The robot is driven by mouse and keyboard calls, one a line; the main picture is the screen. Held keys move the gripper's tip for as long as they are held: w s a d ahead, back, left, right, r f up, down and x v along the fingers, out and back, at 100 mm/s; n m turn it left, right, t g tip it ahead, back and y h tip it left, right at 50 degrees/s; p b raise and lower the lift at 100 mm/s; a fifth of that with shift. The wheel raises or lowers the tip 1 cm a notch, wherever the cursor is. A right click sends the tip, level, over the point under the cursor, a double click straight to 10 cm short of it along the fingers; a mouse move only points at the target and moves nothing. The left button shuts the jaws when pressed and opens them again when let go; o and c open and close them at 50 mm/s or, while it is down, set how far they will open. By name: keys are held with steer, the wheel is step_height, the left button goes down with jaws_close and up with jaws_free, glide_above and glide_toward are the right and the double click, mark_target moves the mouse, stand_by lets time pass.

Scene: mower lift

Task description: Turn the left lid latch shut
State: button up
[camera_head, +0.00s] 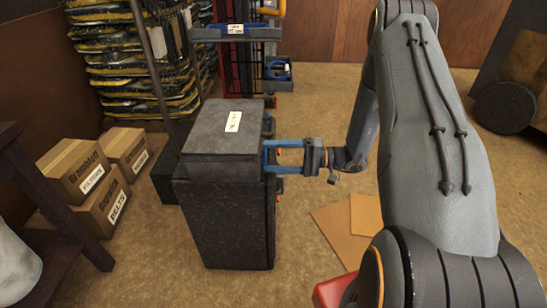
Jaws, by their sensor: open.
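A dark speckled box (225,215) stands on the floor with its lid (208,127) down, and a white label is on the lid's top. My gripper (267,156) reaches in from the right. Its two blue fingers are apart, with their tips at the box's right side just below the lid's edge. A small orange part (280,185) shows just below the fingers. The latches sit on the side turned away from this view, so I cannot tell the left latch or its angle. I cannot tell whether the fingers touch anything.
Cardboard boxes (75,170) and a dark table (40,190) stand at the left. A stack of yellow-edged bags (130,60) and a blue-topped rack (235,33) stand behind. Flat brown sheets (345,225) and a red object (332,290) lie on the floor at right.

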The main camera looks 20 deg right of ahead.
steer(key=v, duration=0.7)
steer(key=shift+d+b, duration=0.3)
steer(key=shift+b, duration=0.1)
steer(key=shift+s+r, duration=0.1)
